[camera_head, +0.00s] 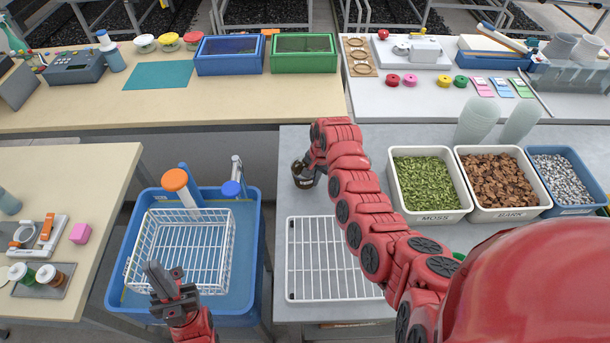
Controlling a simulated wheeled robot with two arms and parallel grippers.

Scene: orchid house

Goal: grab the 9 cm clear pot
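Two pale, see-through, pot-like shapes stand behind the bins on the right: one on the left (477,120) and one on the right (521,122). I cannot read a size on either. A small dark, round pot or cup (303,176) stands on the grey bench, beside the end of my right arm. My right gripper (310,165) is at this dark pot; its fingers are mostly hidden, so I cannot tell whether it grips it. My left gripper (172,283) is over the front of the white wire basket, far from the see-through shapes; its finger gap is unclear.
A white wire rack (290,258) lies on the grey bench, partly under my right arm. Bins of moss (428,183), bark (502,181) and grey gravel (563,179) line the right. A blue tub (254,225) holds the wire basket (140,250).

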